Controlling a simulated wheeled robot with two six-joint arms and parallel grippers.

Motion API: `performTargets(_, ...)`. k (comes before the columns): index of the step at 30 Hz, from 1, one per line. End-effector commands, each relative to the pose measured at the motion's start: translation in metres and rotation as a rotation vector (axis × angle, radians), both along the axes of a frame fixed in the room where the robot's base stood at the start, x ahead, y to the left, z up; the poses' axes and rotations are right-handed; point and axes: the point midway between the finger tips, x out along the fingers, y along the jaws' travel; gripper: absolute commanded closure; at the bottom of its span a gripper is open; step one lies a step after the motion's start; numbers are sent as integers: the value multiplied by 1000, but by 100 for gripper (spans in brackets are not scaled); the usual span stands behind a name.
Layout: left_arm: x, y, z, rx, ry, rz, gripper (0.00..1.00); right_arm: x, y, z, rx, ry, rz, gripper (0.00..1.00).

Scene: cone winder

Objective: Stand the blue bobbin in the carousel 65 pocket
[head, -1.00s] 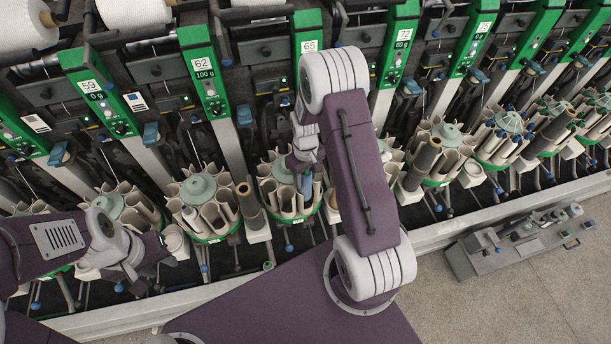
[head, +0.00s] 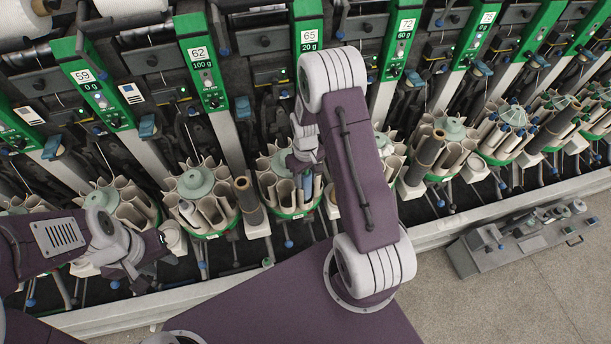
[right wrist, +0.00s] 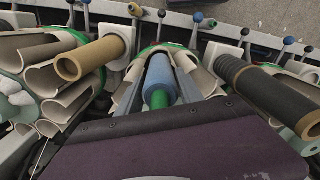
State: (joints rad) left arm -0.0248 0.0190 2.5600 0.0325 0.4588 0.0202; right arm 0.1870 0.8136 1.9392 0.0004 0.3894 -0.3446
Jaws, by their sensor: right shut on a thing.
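My right gripper (head: 306,165) is over the carousel 65 (head: 268,186), below the green panel marked 65 (head: 310,36). In the right wrist view its two grey fingers are shut on the blue bobbin (right wrist: 159,84), one on each side. A green part (right wrist: 160,118) shows at the bobbin's near end. The bobbin is among the beige pockets of the carousel (right wrist: 122,88); I cannot tell whether its foot rests in one. My left gripper (head: 150,262) is at the lower left, away from the bobbin; its finger opening is not clear.
Carousel 62 (head: 196,182) is close on the left. A grey tray with parts (head: 520,240) lies on the floor at right. The machine's front rail (head: 450,228) runs below.

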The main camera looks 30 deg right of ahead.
Motion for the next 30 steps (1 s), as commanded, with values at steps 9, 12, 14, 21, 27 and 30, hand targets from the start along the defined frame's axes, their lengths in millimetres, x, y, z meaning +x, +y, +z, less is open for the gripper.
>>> performTargets(9, 0, 0, -2, 0, 0, 0, 64, 0, 0, -3, 0, -1, 0, 31)
performTargets(12, 0, 0, -2, 0, 0, 0, 64, 0, 0, -3, 0, -1, 0, 31)
performTargets(14, 0, 0, -2, 0, 0, 0, 64, 0, 0, -3, 0, -1, 0, 31)
performTargets(21, 0, 0, -6, 0, 0, 0, 64, 2, 0, 35, -2, -8, 0, 31)
performTargets(27, 0, 0, -9, 0, 0, 0, 64, 1, 0, 74, -1, -5, 0, 31)
performTargets(30, 0, 0, -9, 0, 0, 0, 64, 1, 0, 84, -1, -2, 0, 31)
